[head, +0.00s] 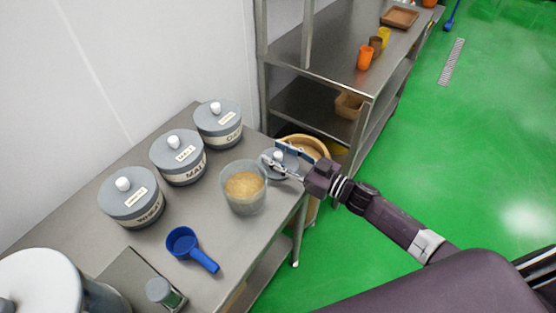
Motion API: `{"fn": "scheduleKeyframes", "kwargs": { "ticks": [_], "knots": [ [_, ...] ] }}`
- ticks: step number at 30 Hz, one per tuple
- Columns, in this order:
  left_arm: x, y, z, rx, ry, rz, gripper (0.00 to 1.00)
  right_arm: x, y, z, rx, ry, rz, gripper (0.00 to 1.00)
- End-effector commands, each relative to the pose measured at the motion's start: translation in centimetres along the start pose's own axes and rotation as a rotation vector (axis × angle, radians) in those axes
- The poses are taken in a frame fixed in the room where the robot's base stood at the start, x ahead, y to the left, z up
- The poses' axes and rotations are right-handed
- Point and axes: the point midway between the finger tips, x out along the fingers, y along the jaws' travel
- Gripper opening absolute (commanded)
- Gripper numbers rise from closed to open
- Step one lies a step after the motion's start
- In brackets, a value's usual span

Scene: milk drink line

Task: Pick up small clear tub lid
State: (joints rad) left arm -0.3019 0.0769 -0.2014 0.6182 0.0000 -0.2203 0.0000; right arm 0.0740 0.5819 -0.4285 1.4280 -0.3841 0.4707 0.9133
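A small round grey-looking lid (283,168) with a pale knob lies by the table's far right corner, just behind the clear tub (245,188). I cannot tell whether this lid is clear. The tub stands upright without a cover and holds tan grain. My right gripper (272,153) reaches in from the right, over the lid. Its two fingers are spread apart, one on each side of the knob, and hide part of the lid. I cannot tell whether they touch the knob. My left gripper is out of view.
Three lidded grey canisters (178,157) stand along the wall side. A tan bucket (318,146) stands behind the lid. A steel shelf (330,73) holds orange and yellow cups. Green floor is free at right.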

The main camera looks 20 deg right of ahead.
Motion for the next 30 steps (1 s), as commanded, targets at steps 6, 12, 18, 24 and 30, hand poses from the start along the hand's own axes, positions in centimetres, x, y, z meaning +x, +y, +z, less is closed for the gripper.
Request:
{"fn": "scheduleKeyframes", "kwargs": {
  "ticks": [6,12,18,24,30],
  "knots": [
    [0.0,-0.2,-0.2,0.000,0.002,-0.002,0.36,-0.1,0.0,0.0,0.000,0.000,0.000,0.25],
    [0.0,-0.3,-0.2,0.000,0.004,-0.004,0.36,-0.1,0.0,0.0,-0.001,0.000,0.000,0.03],
    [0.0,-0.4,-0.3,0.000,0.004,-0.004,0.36,-0.1,0.0,0.0,-0.001,0.000,0.000,0.00],
    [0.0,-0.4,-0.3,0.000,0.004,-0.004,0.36,-0.1,0.0,-0.3,-0.002,0.001,0.000,0.00],
    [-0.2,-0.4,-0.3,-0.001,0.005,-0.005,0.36,-0.1,0.1,-1.9,-0.004,0.001,-0.001,0.00]
  ]
}}
